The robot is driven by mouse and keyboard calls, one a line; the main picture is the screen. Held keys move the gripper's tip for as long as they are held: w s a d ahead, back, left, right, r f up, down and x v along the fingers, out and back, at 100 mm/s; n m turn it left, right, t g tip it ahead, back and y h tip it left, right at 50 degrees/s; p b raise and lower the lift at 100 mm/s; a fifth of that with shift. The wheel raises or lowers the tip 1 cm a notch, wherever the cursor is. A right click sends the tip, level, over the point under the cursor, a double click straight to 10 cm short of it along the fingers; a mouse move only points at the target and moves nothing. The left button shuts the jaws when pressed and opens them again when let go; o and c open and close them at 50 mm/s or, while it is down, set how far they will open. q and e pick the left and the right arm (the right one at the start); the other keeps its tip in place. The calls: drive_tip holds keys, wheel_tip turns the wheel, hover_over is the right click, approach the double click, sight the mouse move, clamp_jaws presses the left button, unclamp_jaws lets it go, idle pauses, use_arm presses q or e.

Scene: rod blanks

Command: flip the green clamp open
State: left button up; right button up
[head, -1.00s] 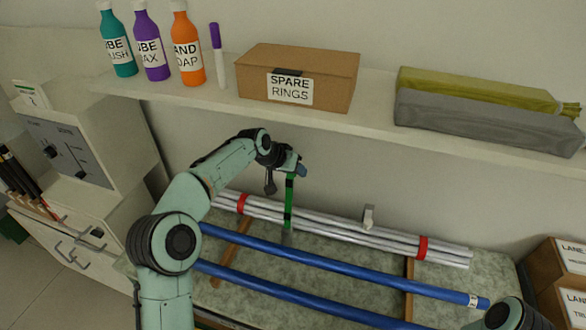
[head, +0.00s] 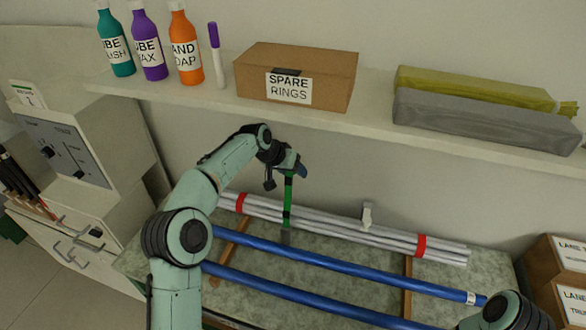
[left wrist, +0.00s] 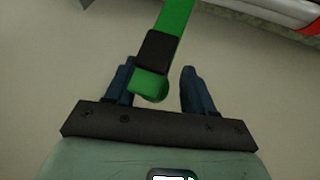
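The green clamp (head: 287,203) stands as a narrow upright arm at the bundle of silver rods (head: 340,233). Its upper end is at my left gripper (head: 298,169), above the rods. In the left wrist view the clamp's green tip and black band (left wrist: 155,52) lie between the two blue fingers of my left gripper (left wrist: 157,88). The tip is close to the left finger, and a gap shows between it and the right finger. The fingers are apart, so the gripper is open around the tip. My right gripper is not in view; only part of that arm shows at bottom right.
Two blue rods (head: 350,268) lie in front of the silver bundle on wooden supports (head: 407,285). A shelf (head: 370,118) above carries bottles, a marker, a spare rings box (head: 295,77) and long wrapped blocks. Brown boxes (head: 560,275) stand at right.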

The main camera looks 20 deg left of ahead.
use_arm(q)
drive_tip(key=shift+w+d+r, duration=0.1)
drive_tip(key=shift+r, duration=0.1)
drive_tip(key=shift+s+a+r, duration=0.2)
drive_tip(key=shift+r, duration=0.25)
drive_tip(key=s+a+r+b, duration=0.3)
drive_tip(key=s+a, duration=0.5)
drive_tip(key=s, duration=0.4)
drive_tip(key=shift+a+b, duration=0.15)
drive_tip(key=shift+b, duration=0.7)
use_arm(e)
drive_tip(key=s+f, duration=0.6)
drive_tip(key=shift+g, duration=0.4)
